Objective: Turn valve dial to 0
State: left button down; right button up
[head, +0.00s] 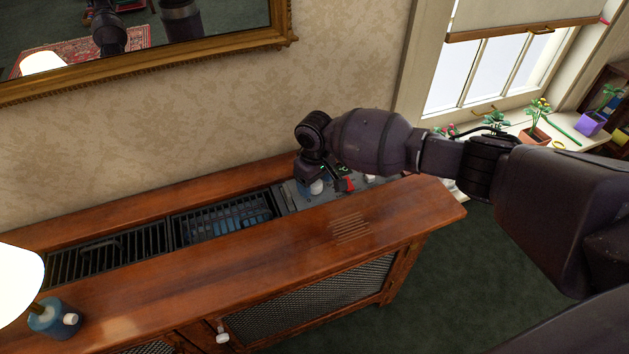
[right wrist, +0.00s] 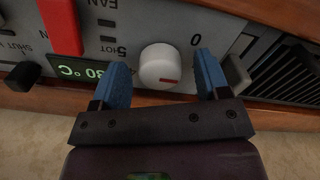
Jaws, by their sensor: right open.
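The valve dial is a white round knob (right wrist: 161,64) with a red mark at its lower right edge in the right wrist view. It sits on a grey control panel (right wrist: 222,22), between a printed 5 on its left and a printed 0 on its upper right. In the head view the knob (head: 317,187) shows just below my right gripper (head: 312,181). In the right wrist view my right gripper (right wrist: 161,62) is open, with one blue finger on each side of the knob. Whether the fingers touch it I cannot tell. My left gripper is not in view.
A green display (right wrist: 77,68), a red part (right wrist: 58,22) and a dark lever (right wrist: 24,75) are left of the dial. The panel is set in a wooden cabinet top (head: 250,235) beside dark grilles (head: 222,219). A lamp (head: 18,285) stands at left, potted plants (head: 537,134) at right.

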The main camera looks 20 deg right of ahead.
jog(key=c, duration=0.9)
jog(key=shift+n, duration=4.5)
